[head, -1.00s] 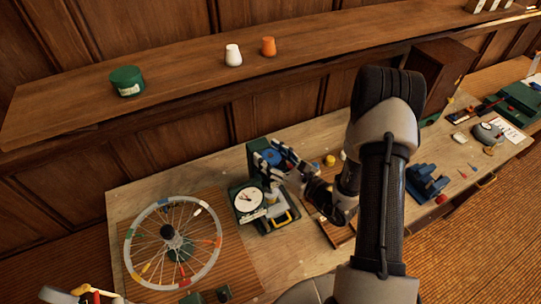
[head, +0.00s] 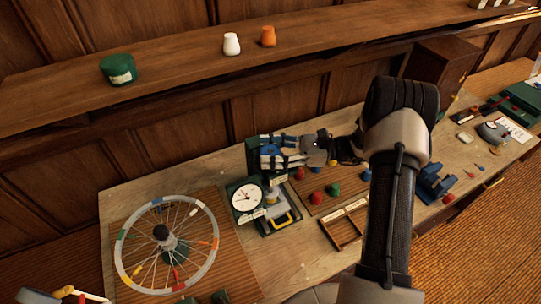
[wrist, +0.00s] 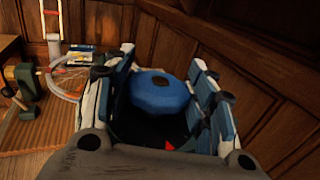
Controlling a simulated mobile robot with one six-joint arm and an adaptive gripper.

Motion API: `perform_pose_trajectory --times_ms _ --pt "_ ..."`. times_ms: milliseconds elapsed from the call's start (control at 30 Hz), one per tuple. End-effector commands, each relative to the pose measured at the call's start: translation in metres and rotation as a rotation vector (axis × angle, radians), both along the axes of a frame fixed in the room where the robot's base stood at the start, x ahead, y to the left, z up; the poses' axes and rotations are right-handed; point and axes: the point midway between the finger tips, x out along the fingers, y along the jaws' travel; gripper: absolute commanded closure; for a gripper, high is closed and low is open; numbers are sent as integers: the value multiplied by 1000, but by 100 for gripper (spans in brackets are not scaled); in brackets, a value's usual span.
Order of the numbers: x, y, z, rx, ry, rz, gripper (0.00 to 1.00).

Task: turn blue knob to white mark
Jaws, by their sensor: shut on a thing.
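The blue knob (wrist: 160,92) is a round blue disc with a small dark centre in the wrist view. My gripper (head: 268,152) has its blue-padded fingers on either side of the knob and is shut on it. The wrist view shows my gripper (wrist: 163,100) with a finger left and right of the knob. In the head view the fingers mostly hide the knob. It is on the dark green unit (head: 253,144) behind the dial gauge. I cannot make out a white mark; a small red mark (wrist: 168,146) shows below the knob.
A white-faced dial gauge (head: 247,197) stands just in front. A spoked wheel (head: 168,243) is at left. Red (head: 318,197) and green (head: 333,189) knobs and a wooden tray (head: 345,225) lie to the right. The panelled wall is close behind.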

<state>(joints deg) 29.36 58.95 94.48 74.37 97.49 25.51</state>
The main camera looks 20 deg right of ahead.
Motion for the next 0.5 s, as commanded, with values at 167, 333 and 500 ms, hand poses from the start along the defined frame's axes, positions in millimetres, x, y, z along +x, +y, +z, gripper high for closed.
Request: perform_pose_trajectory --times_ms 167,333,500 --pt "1 0 -3 -1 -3 153 73" --pt "1 1 -2 1 -1 269 73" --pt "1 0 -1 2 0 350 73"
